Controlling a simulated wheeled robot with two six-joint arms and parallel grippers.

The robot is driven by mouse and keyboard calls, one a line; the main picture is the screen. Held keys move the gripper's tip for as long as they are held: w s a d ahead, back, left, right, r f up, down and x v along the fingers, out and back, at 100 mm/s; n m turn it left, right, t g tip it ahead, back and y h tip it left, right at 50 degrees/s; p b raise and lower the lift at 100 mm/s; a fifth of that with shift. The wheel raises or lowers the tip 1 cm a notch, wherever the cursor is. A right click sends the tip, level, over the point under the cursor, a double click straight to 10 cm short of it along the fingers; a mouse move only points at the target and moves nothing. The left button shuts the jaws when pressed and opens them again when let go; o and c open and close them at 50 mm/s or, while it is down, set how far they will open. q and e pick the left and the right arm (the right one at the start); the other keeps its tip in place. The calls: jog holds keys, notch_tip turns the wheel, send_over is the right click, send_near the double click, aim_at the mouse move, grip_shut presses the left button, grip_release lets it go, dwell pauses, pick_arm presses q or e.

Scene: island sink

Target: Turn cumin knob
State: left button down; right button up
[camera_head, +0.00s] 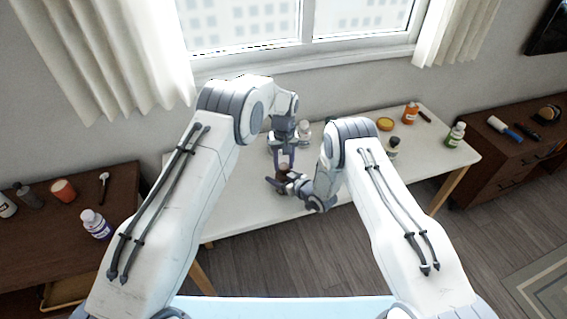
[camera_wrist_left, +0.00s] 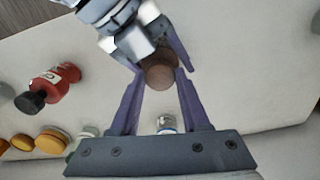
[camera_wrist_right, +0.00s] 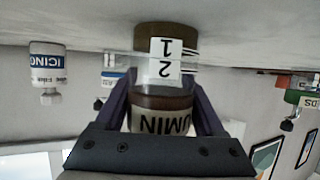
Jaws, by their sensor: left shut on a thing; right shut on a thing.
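The cumin jar (camera_wrist_right: 160,103) is a small dark brown cylinder with a clear band. My left gripper (camera_head: 284,163) points down and is shut on the jar's round brown end (camera_wrist_left: 160,77). My right gripper (camera_head: 281,183) comes in from the right side, shut on the jar's body. The jar is mostly hidden between the grippers in the head view.
The white table (camera_head: 245,217) also bears a red bottle (camera_wrist_left: 55,82), an orange bottle (camera_head: 410,114), a yellow-lidded jar (camera_head: 385,124) and a green bottle (camera_head: 455,134). An icing bottle (camera_wrist_right: 47,67) stands apart from the jar. A brown cabinet (camera_head: 55,235) is at left.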

aim_at(284, 166)
pick_arm(q)
jog(key=shift+m, duration=1.1)
jog(key=shift+c, duration=1.8)
grip_release()
notch_tip(284, 166, up, 12)
